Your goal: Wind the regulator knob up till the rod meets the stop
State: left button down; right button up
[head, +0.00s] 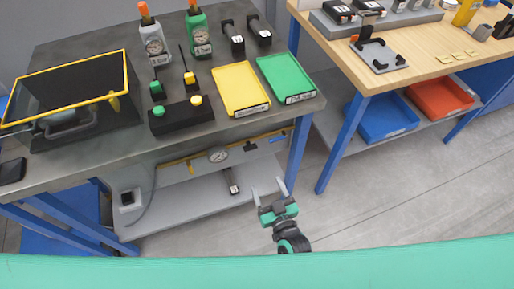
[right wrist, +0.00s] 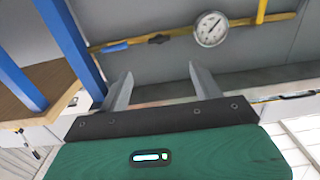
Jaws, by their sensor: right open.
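Under the grey bench runs a yellow pipe (head: 178,161) with a round white gauge (head: 218,156). A small black fitting (head: 249,146) sits on it to the right of the gauge; I cannot tell whether it is the regulator knob. The right wrist view shows the gauge (right wrist: 210,29), the black fitting (right wrist: 160,38) and a blue piece (right wrist: 113,47) on the pipe. No rod or stop can be made out. My right gripper (head: 268,184) is open and empty, in front of the lower shelf, apart from the pipe. My left gripper is out of view.
A grey lower shelf (head: 190,204) lies under the pipe, with a black-and-grey tool (head: 232,184) on it. A blue bench leg (head: 299,150) stands right of my gripper. The bench top above holds a yellow tray (head: 240,88) and a green tray (head: 285,78).

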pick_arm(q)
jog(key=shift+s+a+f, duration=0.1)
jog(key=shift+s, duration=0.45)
pick_arm(e)
send_near(250, 146)
jog(key=x, duration=0.7)
jog(key=shift+w+f, duration=0.15)
jog(key=shift+f, duration=0.3)
jog(key=c, duration=1)
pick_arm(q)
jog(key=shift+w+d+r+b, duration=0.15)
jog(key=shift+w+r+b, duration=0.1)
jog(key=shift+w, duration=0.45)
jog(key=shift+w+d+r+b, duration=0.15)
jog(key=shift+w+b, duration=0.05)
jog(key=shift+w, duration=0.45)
pick_arm(e)
jog(key=shift+f+m, duration=0.1)
jog(key=shift+m, duration=4.4)
